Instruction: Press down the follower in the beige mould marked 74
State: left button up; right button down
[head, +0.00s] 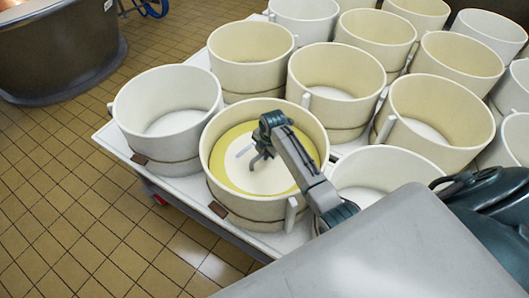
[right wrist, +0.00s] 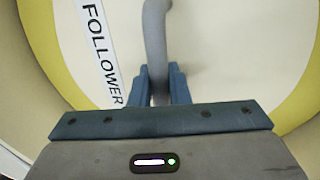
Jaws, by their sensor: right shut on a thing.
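The beige mould (head: 245,207) stands at the front edge of the table, with a small brown tag low on its outer wall; I cannot read a number on it. Inside it, the pale round follower (head: 274,181) lies within a yellow ring (head: 228,176). My right gripper (head: 259,160) reaches down into the mould and is shut on the grey handle of the follower. In the right wrist view the handle (right wrist: 154,30) passes between the blue fingers (right wrist: 158,84), beside a white strip reading FOLLOWER (right wrist: 100,50). My left gripper is not in view.
Several similar open moulds stand close around it, including one at its left (head: 167,130) and one behind (head: 252,78). The floor between is clear.

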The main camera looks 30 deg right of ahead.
aim_at(269, 163)
jog(key=shift+s+a+f+p, duration=0.1)
jog(key=shift+s+f+p, duration=0.2)
jog(key=shift+p, duration=0.15)
dwell(0.4)
jog(key=c, duration=1.3)
grip_release()
jog(key=shift+w, duration=0.1)
jog(key=shift+c, duration=0.2)
jog(key=shift+o, duration=0.2)
jog(key=shift+w+r, duration=0.1)
jog(key=shift+r, duration=0.15)
jog(key=b+v, duration=0.1)
jog(key=v, duration=0.9)
jog(key=shift+r+b, duration=0.25)
jog(key=shift+b, duration=0.1)
